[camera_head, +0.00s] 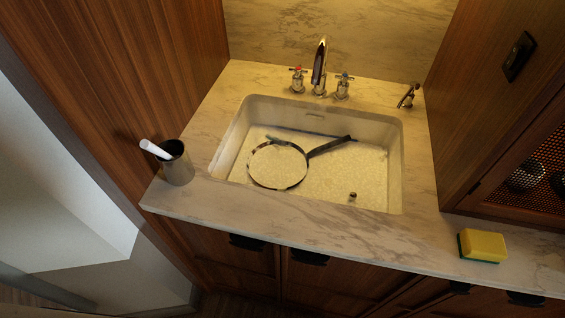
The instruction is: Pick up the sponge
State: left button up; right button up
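A yellow sponge (484,245) with a dark green scouring layer lies on the marble counter at the right, close to the front edge. Nothing covers it. Neither of my grippers shows in the head view, so their place relative to the sponge cannot be seen.
A sink (310,196) in the marble counter (330,228) holds a round pan (278,166) with a dark handle. A faucet (320,66) stands behind it. A dark cup (176,164) with a white item stands at the left. A wooden cabinet (490,110) rises behind the sponge.

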aim_at(477, 245)
jog(key=z, duration=1.7)
